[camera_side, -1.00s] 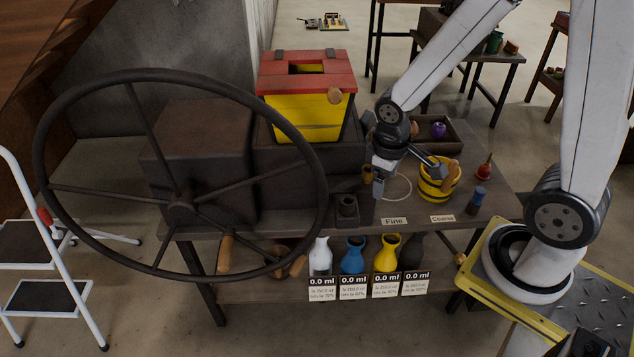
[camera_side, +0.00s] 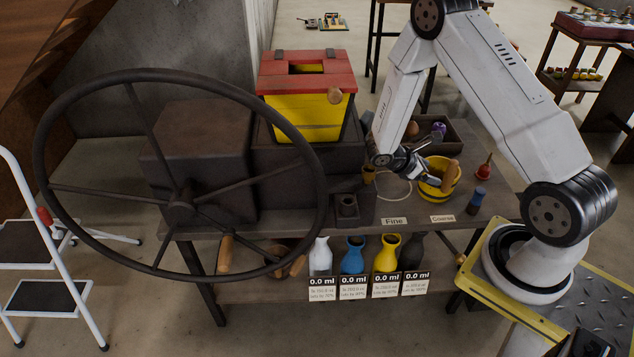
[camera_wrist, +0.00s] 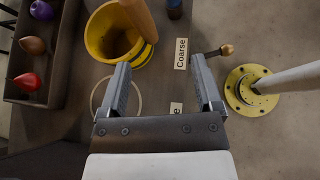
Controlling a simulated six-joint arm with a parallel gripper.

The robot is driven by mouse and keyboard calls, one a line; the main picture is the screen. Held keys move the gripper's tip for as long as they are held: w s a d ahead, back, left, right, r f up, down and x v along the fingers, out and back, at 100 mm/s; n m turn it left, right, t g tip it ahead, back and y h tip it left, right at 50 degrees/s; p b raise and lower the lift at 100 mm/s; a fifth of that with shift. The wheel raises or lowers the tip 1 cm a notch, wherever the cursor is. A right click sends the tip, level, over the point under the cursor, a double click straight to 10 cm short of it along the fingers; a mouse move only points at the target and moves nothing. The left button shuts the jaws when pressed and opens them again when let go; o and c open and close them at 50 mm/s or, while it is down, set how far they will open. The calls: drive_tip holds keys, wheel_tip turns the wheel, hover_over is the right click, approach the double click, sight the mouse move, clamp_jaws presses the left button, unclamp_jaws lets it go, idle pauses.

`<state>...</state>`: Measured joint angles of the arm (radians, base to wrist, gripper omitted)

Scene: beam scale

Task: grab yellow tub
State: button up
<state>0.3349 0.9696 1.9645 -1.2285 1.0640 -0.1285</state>
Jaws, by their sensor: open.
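The yellow tub (camera_side: 436,188) is a round bucket with a dark band, standing on the dark bench with a wooden piece (camera_side: 451,173) in it. In the wrist view the tub (camera_wrist: 93,36) is at the top left, beyond my left finger, with its mouth and the wooden piece showing. My gripper (camera_side: 416,163) is just left of the tub in the side view. In the wrist view my gripper (camera_wrist: 161,68) has its fingers wide apart with nothing held between them. I cannot tell whether a finger touches the tub.
A dark tray (camera_side: 459,134) with small bulbs lies behind the tub. A red bulb (camera_side: 484,172) and a blue-topped bottle (camera_side: 477,198) stand to its right. A pale ring (camera_side: 394,187) and the Fine and Coarse labels (camera_side: 442,218) are close by. A large wheel (camera_side: 181,208) fills the left.

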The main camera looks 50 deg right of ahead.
sight(447, 172)
drive_tip(key=d+f+n+h, duration=0.1)
drive_tip(key=d, duration=0.1)
drive_tip(key=d+f+n+h, duration=0.1)
drive_tip(key=d+f, duration=0.1)
drive_tip(key=shift+d, duration=0.1)
drive_tip(key=shift+x, duration=1.3)
drive_tip(key=shift+x, duration=2.6)
drive_tip(key=shift+r, duration=0.15)
clamp_jaws()
